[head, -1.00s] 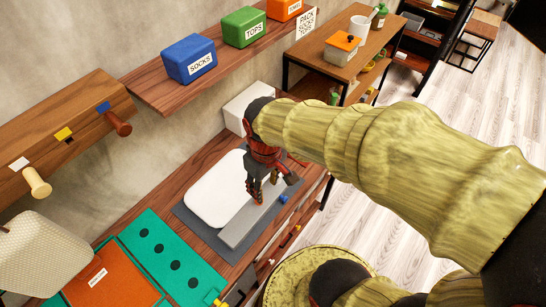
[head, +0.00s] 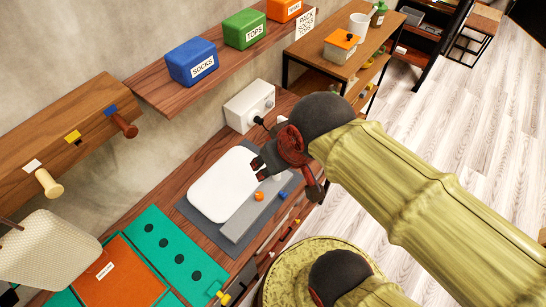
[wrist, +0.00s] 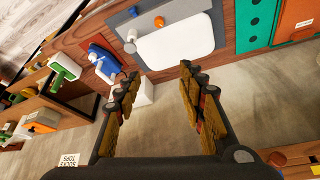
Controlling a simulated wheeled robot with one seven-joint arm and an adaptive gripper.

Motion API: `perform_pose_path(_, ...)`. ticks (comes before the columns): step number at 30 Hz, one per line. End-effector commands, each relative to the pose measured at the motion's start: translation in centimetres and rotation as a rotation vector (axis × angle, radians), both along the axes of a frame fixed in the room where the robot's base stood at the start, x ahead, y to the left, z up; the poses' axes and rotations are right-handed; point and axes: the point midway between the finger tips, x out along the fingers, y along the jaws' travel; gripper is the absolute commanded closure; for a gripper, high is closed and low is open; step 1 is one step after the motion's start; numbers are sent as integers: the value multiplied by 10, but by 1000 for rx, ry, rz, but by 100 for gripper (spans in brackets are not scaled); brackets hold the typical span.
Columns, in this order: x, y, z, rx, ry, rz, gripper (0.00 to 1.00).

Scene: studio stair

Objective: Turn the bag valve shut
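The white bag (head: 222,185) lies flat on a grey mat (head: 190,222), beside a raised grey bar (head: 238,222). A small orange knob (head: 259,196), which looks like the bag valve, stands by the bar, with a blue knob (head: 283,195) to its right. The wrist view also shows the bag (wrist: 180,45), the orange knob (wrist: 159,21) and the blue knob (wrist: 133,11). My gripper (head: 261,168) is above the bag's right end, tilted and apart from the knobs. In the wrist view my gripper (wrist: 158,80) has its fingers spread with nothing between them. I cannot tell the valve's turn position.
A shelf above holds a blue SOCKS box (head: 191,62) and a green TOPS box (head: 244,28). A teal panel (head: 160,250) lies left of the mat. A peg rail (head: 60,140) juts from the wall.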

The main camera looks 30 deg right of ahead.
Motion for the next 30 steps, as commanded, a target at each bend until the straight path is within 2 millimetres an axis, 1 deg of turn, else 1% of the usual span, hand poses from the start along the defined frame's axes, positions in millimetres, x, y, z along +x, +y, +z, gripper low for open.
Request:
perform_pose_path(3, -1, 0, 6, 0, -16, 0, 60)
perform_pose_path(12, -1, 0, 7, 0, -19, 1, 60)
perform_pose_path(15, 0, 0, 9, 0, -15, 1, 66)
perform_pose_path(17, 1, 0, 6, 0, 6, 1, 69)
perform_pose_path(18, 1, 0, -1, 0, 33, 1, 71)
perform_pose_path(20, 3, 0, -15, 0, 92, 1, 71)
perform_pose_path(25, 14, 0, -65, -6, 296, 18, 71)
perform_pose_path(29, 25, 0, -109, -34, 420, 138, 71)
perform_pose_path(30, 29, 0, -123, -44, 452, 193, 71)
